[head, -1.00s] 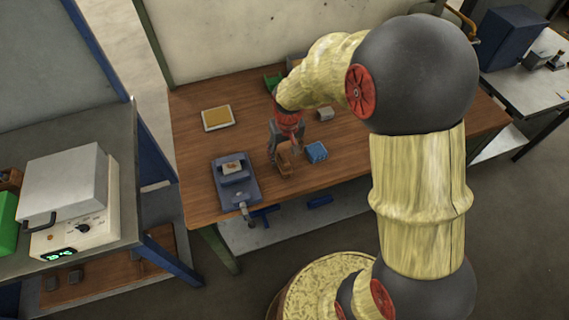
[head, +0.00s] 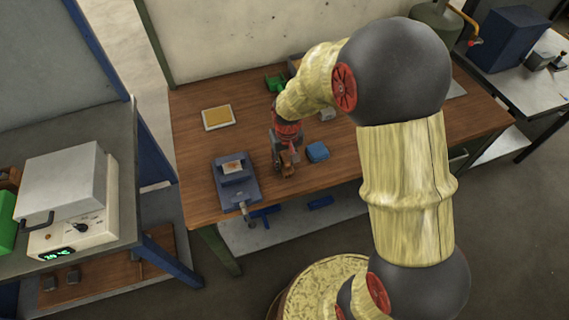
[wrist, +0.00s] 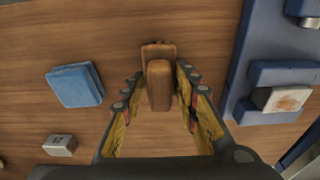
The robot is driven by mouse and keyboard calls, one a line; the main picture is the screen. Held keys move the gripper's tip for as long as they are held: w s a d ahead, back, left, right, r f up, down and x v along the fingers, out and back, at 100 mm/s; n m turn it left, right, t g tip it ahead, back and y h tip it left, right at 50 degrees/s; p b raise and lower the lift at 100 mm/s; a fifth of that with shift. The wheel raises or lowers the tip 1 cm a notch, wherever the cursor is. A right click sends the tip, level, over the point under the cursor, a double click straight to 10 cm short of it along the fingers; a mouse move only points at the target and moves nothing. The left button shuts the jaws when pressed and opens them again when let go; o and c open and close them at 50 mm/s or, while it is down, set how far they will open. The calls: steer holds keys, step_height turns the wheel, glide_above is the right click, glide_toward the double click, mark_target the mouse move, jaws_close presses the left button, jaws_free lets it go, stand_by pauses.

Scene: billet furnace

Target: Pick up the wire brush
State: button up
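The wire brush (wrist: 160,85) shows in the wrist view as a brown wooden block with a raised handle, between my fingers; I see no bristles. In the head view the brush (head: 287,169) is on the wooden table, partly hidden by my gripper (head: 284,160). In the wrist view my gripper (wrist: 160,75) has one finger on each side of the brush. The left fingertip stands a little apart from it; the right one is very close, and I cannot tell whether it touches.
A blue block (wrist: 76,85) lies beside the brush. A blue-grey vise-like fixture (head: 238,190) holding a small block stands left of it in the head view. A small grey block (wrist: 60,145) lies nearby. A yellow-topped tray (head: 218,117) and green bin (head: 275,82) are farther back.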

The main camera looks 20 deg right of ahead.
mark_target(284, 156)
steer(key=c, duration=0.6)
steer(key=shift+c, duration=0.2)
steer(key=shift+r, duration=0.45)
step_height(284, 156, up, 2)
steer(key=shift+r+p, duration=0.15)
steer(key=shift+p, duration=0.2)
steer(key=s+a+r+p, duration=0.2)
steer(key=s+a+r, duration=0.3)
steer(key=s+r, duration=0.4)
steer(key=s, duration=0.4)
steer(key=shift+r+p, duration=0.4)
